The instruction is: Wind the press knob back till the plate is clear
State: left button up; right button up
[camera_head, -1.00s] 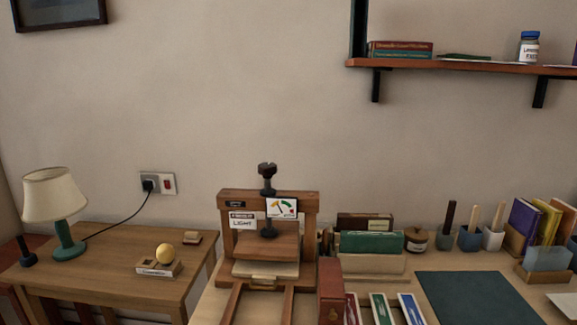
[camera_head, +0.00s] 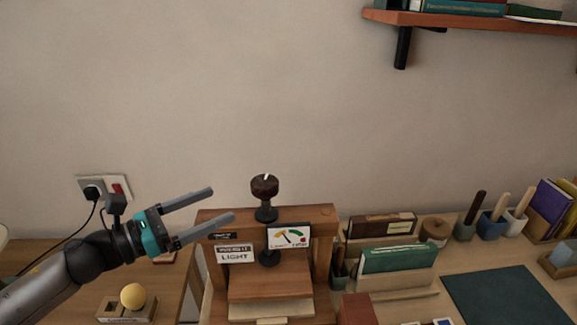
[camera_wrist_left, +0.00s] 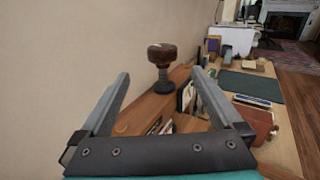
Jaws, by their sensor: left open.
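The dark round press knob (camera_head: 264,186) stands on its screw above the top beam of the wooden press (camera_head: 322,218). A white mark shows on top of the knob. The press plate (camera_head: 270,286) shows below the beam. My right gripper is not in view.
A rack with green and brown books (camera_head: 398,257) stands right of the press, with a dark green mat (camera_head: 505,295) beyond it. A wall shelf (camera_head: 470,22) hangs at upper right.

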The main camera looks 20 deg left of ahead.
aim_at(276, 179)
pick_arm(q)
jog(key=shift+m, duration=0.3)
jog(key=x, duration=0.5)
jog(key=shift+w+d+r, duration=0.25)
jog(key=shift+d+r, duration=0.05)
jog(key=shift+w+d, duration=0.25)
jog(key=shift+w, duration=0.05)
jog(key=shift+x, duration=0.85)
jog(key=x, duration=0.4)
jog(key=shift+w, duration=0.1)
jog(key=shift+p+x, duration=0.3)
jog(key=shift+x, duration=1.15)
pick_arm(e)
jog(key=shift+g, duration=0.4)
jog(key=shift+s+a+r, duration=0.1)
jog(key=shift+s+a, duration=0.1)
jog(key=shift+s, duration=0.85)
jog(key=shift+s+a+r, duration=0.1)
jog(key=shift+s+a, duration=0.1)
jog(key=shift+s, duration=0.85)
pick_arm(q)
jog(key=c, duration=1.4)
